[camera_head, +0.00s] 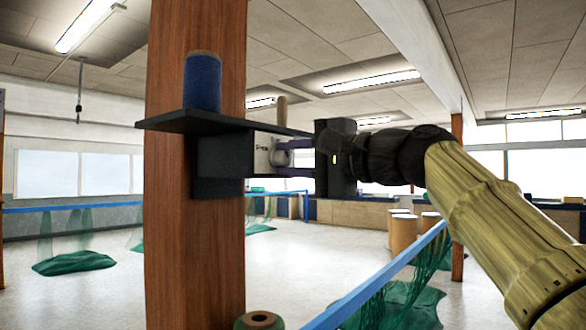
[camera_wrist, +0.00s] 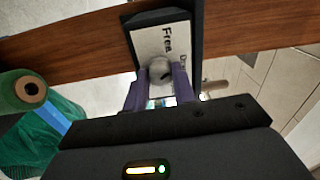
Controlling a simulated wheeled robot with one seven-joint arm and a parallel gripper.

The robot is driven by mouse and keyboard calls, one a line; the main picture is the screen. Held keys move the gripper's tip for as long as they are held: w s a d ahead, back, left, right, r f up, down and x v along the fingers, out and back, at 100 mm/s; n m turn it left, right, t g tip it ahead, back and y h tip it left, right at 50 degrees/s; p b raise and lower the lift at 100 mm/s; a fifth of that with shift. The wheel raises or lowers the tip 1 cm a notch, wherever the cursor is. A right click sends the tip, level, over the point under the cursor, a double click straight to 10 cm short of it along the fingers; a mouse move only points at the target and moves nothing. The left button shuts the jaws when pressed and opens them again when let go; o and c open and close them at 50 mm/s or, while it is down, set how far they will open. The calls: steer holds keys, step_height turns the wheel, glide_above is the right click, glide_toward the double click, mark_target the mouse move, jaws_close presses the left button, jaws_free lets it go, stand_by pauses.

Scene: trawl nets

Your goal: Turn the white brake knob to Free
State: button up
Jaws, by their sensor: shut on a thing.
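The pale grey-white brake knob (camera_wrist: 160,72) sits on a white plate (camera_wrist: 150,43) in the wrist view. The plate reads "Free" beside the knob, and a second word at the right edge is partly cut off. My gripper (camera_wrist: 159,80) is shut on the knob, one purple finger on each side. The knob's pointing direction cannot be told. In the head view my gripper (camera_head: 286,158) reaches from the right to the knob (camera_head: 281,154) on the plate's face, on the right side of a black box (camera_head: 222,165).
The box hangs under a black shelf (camera_head: 165,122) on a wooden post (camera_head: 195,250). A blue twine spool (camera_head: 202,82) stands on the shelf. A green spool (camera_head: 258,321) is below, near a blue rail (camera_head: 375,283) draped with green net (camera_head: 400,300). Floor beyond is open.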

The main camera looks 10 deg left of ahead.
steer(key=n+b, duration=0.1)
steer(key=n, duration=0.5)
steer(key=shift+r, duration=0.1)
stand_by(0.3)
steer(key=o, duration=1)
steer(key=shift+a, duration=0.1)
steer(key=shift+b, duration=0.3)
steer(key=shift+s+d+f, duration=0.1)
steer(key=shift+d+f, duration=0.1)
steer(key=shift+d, duration=0.35)
steer(key=b+v, duration=0.2)
steer(key=v, duration=0.6)
steer(key=b+v, duration=0.3)
steer(key=v, duration=0.5)
steer(key=shift+d+r, duration=0.2)
steer(key=shift+d, duration=0.05)
